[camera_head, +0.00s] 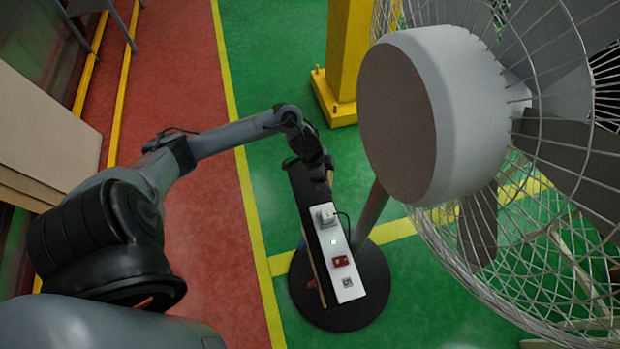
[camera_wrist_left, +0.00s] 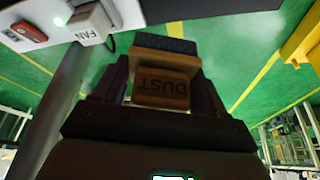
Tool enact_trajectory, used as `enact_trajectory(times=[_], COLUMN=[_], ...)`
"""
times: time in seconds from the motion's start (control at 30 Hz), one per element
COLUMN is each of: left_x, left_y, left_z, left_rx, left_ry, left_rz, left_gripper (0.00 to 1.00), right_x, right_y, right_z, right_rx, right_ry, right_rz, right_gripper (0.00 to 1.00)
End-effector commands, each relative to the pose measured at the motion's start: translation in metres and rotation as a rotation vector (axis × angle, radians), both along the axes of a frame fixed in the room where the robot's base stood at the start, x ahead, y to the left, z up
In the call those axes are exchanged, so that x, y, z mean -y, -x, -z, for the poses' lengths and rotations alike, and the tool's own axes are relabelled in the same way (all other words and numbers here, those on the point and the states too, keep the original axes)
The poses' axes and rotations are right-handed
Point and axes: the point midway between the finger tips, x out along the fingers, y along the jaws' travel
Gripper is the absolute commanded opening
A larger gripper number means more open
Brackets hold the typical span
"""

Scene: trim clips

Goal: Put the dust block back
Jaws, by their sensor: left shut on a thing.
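The dust block is a tan wooden block (camera_wrist_left: 162,97) with "DUST" on its face, upside down in the left wrist view. A wider tan piece with a dark top (camera_wrist_left: 165,45) shows just beyond it; I cannot tell if they are one part. My left gripper (camera_wrist_left: 160,80) is shut on the block, a finger on each side. In the head view my left gripper (camera_head: 313,163) is at the upper end of a dark upright board (camera_head: 309,195), and the block is hidden there. My right gripper is not in view.
The board carries a white strip (camera_head: 351,292) with a grey plug (camera_head: 326,215) marked FAN, a green light and a red switch (camera_head: 340,261). It stands over a round black base (camera_head: 372,300). A large caged fan (camera_head: 400,115) fills the right. A yellow post (camera_head: 347,55) stands behind.

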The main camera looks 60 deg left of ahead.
Motion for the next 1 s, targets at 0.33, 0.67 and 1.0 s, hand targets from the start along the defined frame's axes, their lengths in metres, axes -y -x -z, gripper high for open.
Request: enact_trajectory(times=[0.33,0.67,1.0], left_x=[-0.064,-0.080,-0.080], left_y=[0.013,0.016,0.016], left_z=[0.043,0.053,0.090], left_rx=[0.001,0.003,0.003], left_ry=[0.000,0.001,0.001], left_rz=[-0.001,0.001,0.001], left_gripper=[0.48,0.48,0.48], right_x=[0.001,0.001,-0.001], right_y=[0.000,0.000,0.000], right_z=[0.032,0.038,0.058], right_rx=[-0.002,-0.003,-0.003], right_ry=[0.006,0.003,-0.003], right_rz=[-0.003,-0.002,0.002], right_gripper=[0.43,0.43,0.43])
